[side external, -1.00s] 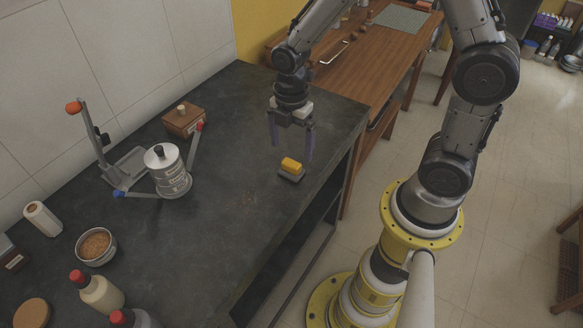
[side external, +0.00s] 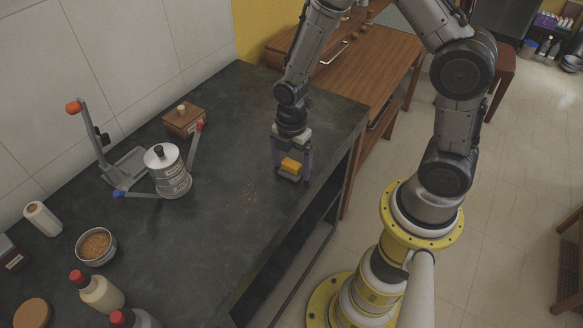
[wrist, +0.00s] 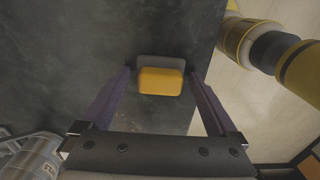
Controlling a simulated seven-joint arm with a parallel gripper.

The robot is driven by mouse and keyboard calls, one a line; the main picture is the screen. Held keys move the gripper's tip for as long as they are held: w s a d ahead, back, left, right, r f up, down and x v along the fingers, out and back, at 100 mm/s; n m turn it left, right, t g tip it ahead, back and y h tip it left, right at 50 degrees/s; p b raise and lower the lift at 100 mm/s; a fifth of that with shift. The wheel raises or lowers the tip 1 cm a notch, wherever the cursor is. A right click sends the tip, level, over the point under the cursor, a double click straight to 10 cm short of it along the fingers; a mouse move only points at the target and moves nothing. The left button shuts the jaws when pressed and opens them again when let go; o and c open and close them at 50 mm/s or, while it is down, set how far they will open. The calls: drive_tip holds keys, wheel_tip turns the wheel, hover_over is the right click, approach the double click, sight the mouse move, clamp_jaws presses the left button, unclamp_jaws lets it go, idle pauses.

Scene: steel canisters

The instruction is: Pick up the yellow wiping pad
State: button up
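The yellow wiping pad (side external: 291,164) has a grey lower part and lies on the dark countertop near its right edge. In the wrist view the pad (wrist: 161,81) is at the upper middle, yellow part towards me and grey part behind it. My gripper (side external: 291,174) is low over the counter with its purple fingers on either side of the pad. In the wrist view the gripper (wrist: 160,74) is open, with a gap between each finger and the pad. Whether the fingertips touch the counter cannot be told.
A steel canister (side external: 170,176) stands to the left by a metal stand with coloured knobs (side external: 122,172). A small wooden box (side external: 183,121) sits behind. A bowl (side external: 96,245) and bottles (side external: 100,293) are at the front left.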

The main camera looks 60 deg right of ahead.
sight(292, 163)
drive_tip(key=c, duration=1.1)
drive_tip(key=shift+r, duration=0.1)
drive_tip(key=shift+r, duration=0.45)
wheel_tip(292, 163, up, 2)
drive_tip(key=shift+r, duration=0.25)
drive_tip(key=s+r, duration=0.3)
drive_tip(key=s, duration=0.1)
drive_tip(key=s+r, duration=0.3)
drive_tip(key=s, duration=0.2)
drive_tip(key=s+r, duration=0.3)
drive_tip(key=s, duration=0.2)
drive_tip(key=shift+d+r, duration=0.2)
